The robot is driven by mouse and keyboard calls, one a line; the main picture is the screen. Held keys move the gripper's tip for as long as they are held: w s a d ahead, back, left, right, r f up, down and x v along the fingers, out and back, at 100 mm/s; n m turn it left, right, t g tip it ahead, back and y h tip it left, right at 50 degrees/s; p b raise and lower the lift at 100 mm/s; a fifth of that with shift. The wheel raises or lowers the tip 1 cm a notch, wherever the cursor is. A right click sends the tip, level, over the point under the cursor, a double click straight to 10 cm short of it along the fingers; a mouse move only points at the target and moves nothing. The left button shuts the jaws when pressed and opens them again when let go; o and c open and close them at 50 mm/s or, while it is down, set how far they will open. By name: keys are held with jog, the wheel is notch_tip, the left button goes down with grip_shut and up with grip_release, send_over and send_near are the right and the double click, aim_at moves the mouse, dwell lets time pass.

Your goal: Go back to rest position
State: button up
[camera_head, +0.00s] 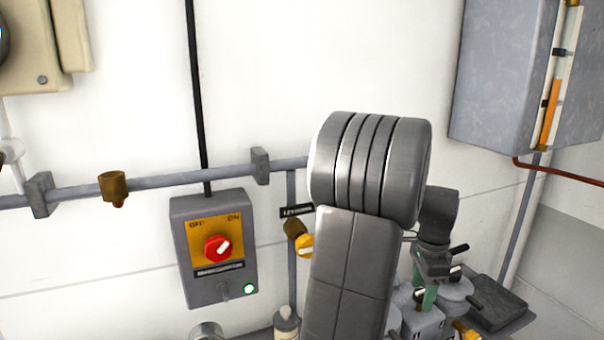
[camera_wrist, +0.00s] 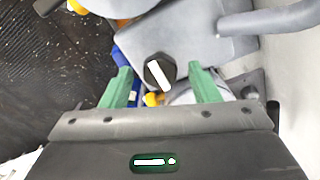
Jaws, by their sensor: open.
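My gripper (camera_wrist: 160,72) shows in the wrist view with its two green fingers spread apart. A black knob with a white mark (camera_wrist: 159,71) shows between the fingertips, on a grey housing (camera_wrist: 190,38). No object is held between the fingers; I cannot tell how far the knob is from them. In the head view my gripper (camera_head: 424,284) is at the lower right, pointing down over grey equipment and partly hidden behind my arm. My arm covers the middle of that view.
A grey switch box (camera_head: 213,250) with a red knob (camera_head: 217,248) and a lit green light hangs on the wall. A horizontal pipe (camera_head: 75,193) runs along the wall. A grey cabinet (camera_head: 503,75) is at upper right. A dark flat block (camera_head: 500,298) lies right of my gripper.

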jog(key=shift+m, duration=1.1)
jog(key=shift+a, duration=0.1)
